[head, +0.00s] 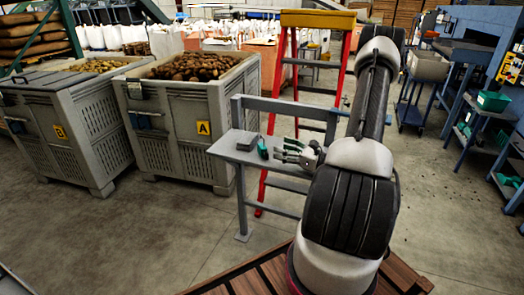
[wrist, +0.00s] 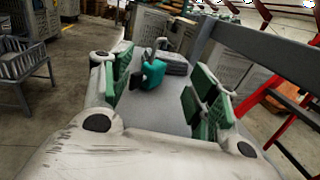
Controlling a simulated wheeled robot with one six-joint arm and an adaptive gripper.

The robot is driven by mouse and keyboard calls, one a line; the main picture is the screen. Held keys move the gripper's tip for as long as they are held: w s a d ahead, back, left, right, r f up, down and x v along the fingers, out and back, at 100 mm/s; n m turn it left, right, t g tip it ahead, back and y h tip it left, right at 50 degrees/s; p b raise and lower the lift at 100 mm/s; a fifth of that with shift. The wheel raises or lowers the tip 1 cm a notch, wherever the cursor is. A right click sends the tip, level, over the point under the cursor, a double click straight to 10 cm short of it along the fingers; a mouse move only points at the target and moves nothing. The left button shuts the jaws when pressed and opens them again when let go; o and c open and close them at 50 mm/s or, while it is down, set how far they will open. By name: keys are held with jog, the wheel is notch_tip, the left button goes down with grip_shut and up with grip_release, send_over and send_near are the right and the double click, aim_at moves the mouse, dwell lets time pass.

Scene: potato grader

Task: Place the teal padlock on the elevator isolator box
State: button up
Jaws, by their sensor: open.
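Nothing is held. I cannot pick out the elevator isolator box for sure in either view.
A flat grey object (head: 248,142) lies beyond the padlock on the table (head: 225,150). A grey rail runs along the table's back. A red and yellow stepladder (head: 318,19) stands behind. Potato crates (head: 165,135) stand left. Open floor lies front left.

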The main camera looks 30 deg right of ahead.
aim_at(262, 145)
jog(key=x, duration=0.7)
jog(key=shift+a, duration=0.2)
jog(key=shift+r, duration=0.1)
grip_shut()
